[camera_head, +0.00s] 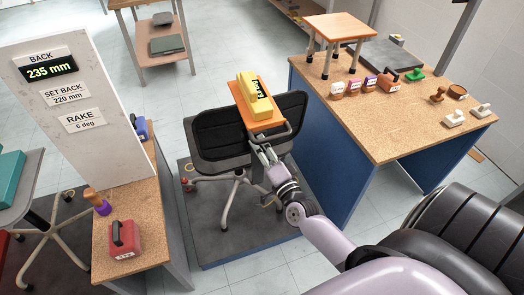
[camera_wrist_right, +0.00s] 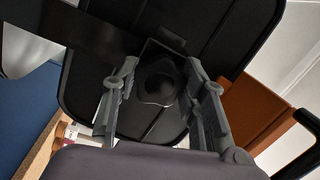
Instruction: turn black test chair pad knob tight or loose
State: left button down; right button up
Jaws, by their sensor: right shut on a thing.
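The black test chair (camera_head: 217,134) stands on a dark mat in the middle of the head view, its light legs spread below. My right gripper (camera_head: 265,154) reaches the near side of the chair under the orange board. In the right wrist view a round black knob (camera_wrist_right: 158,80) sits in front of a black panel of the chair (camera_wrist_right: 88,78). The two grey fingers of my right gripper (camera_wrist_right: 160,92) are shut on the knob, one on each side. The knob is hidden in the head view. My left gripper is in neither view.
An orange board (camera_head: 242,108) carrying a yellow block (camera_head: 256,86) rests against the chair top. A cork-topped bench (camera_head: 385,128) with several tools stands right. A white sign panel (camera_head: 92,115) and a red box (camera_head: 124,238) stand on the left bench.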

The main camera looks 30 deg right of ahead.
dwell(0.3)
jog(key=o, duration=1.2)
jog(key=shift+c, duration=0.2)
jog(key=shift+s+f, duration=0.1)
jog(key=shift+s, duration=0.45)
jog(key=s+a, duration=0.1)
jog(key=s, duration=1)
jog(key=shift+a+f, duration=0.2)
jog(key=shift+f, duration=0.15)
jog(key=shift+w, duration=0.1)
